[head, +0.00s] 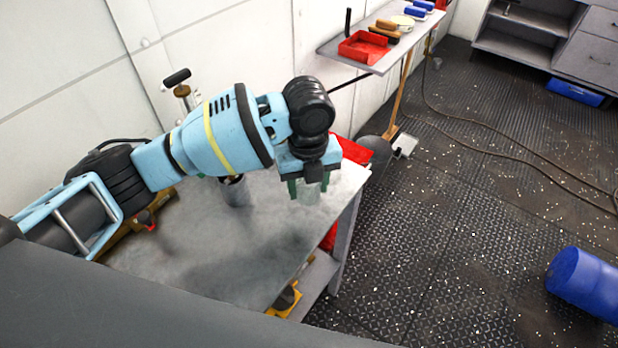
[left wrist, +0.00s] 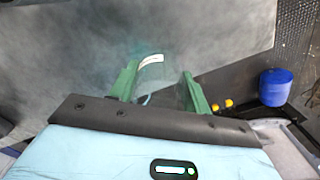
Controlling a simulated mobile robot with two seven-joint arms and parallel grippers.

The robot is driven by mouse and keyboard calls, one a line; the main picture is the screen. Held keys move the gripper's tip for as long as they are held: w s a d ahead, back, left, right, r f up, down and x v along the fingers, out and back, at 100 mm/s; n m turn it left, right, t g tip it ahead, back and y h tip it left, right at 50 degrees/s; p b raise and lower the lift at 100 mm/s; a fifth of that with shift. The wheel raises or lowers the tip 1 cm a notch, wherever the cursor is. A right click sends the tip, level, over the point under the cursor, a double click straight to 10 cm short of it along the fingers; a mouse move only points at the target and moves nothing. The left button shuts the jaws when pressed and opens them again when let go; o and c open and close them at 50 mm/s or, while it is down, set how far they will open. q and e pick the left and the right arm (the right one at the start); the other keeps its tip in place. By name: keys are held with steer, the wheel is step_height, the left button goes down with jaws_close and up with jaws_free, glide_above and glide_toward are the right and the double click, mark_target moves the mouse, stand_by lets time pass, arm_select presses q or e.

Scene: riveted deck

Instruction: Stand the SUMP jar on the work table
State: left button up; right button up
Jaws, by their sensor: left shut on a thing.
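My left gripper (head: 308,182) is shut on a clear jar (head: 307,195). Its green fingers stand on either side of the jar near the right end of the grey work table (head: 200,265). In the left wrist view the jar (left wrist: 158,78) shows between the fingers, with a pale strip on it; I cannot read any name. Whether its base touches the table I cannot tell. A second greyish jar or cylinder (head: 237,192) stands on the table below my arm, partly hidden. My right gripper is not in view.
A red thing (head: 352,150) lies behind the gripper at the table's far end. A wall shelf (head: 375,62) holds a red tray (head: 362,47) and brushes. A blue drum (head: 585,283) lies on the deck at right. The table's front middle is clear.

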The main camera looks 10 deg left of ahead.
arm_select(q)
steer(key=shift+w+a+f, duration=0.1)
steer(key=shift+w+a, duration=0.05)
steer(key=shift+w, duration=0.75)
steer(key=shift+w+a+f, duration=0.1)
steer(key=shift+w+a, duration=0.05)
steer(key=shift+w, duration=0.7)
steer(key=shift+w, duration=0.3)
steer(key=shift+w+a+f, duration=0.1)
steer(key=shift+f, duration=1.65)
steer(key=shift+f, duration=0.15)
steer(key=o, duration=1)
